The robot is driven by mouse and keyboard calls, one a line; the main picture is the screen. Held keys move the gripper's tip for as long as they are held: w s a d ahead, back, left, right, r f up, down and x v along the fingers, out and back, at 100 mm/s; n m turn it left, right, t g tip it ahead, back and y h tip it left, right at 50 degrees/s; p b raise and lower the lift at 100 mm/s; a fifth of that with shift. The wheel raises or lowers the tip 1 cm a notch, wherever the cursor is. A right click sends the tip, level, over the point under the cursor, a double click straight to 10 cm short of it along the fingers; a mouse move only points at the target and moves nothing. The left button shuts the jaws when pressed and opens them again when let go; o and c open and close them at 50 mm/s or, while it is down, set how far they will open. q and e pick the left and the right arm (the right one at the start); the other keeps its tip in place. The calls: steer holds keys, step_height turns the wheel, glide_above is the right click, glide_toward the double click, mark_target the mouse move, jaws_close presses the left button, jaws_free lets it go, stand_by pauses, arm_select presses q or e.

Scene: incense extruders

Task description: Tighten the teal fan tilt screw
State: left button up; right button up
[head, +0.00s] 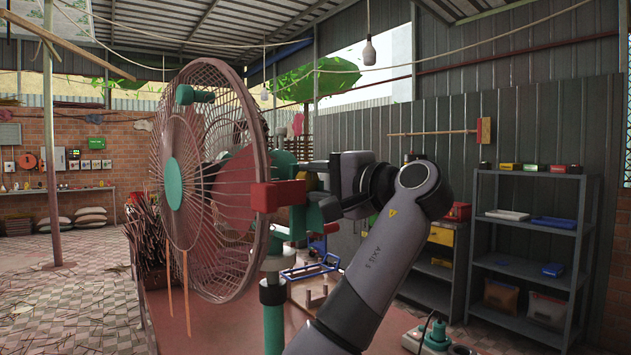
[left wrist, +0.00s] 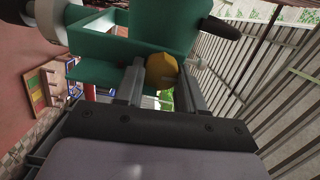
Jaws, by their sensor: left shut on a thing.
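The fan (head: 173,183) has a teal hub and a rusty wire cage, and faces left on a teal pole (head: 273,315). Behind the cage is its teal tilt bracket (head: 300,217), which also shows close up in the left wrist view (left wrist: 100,62). My left gripper (head: 318,178) is at the bracket, behind the fan. In the left wrist view its two fingers (left wrist: 160,82) are on either side of a yellow screw knob (left wrist: 161,70) and shut on it. The knob's shaft is hidden. My right gripper is in neither view.
A red block (head: 278,195) sits beside the bracket, close to the cage. A reddish table (head: 225,330) is below, with a blue-framed rack (head: 308,270) on it. A grey shelf (head: 530,265) stands at the right. A green-and-white device (head: 436,336) is at the lower right.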

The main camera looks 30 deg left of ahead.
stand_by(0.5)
arm_select(q)
steer(key=o, duration=1)
steer(key=shift+o, duration=0.2)
steer(key=b+v, duration=0.1)
steer(key=v, duration=0.6)
steer(key=shift+b, duration=0.3)
steer(key=shift+d, duration=0.1)
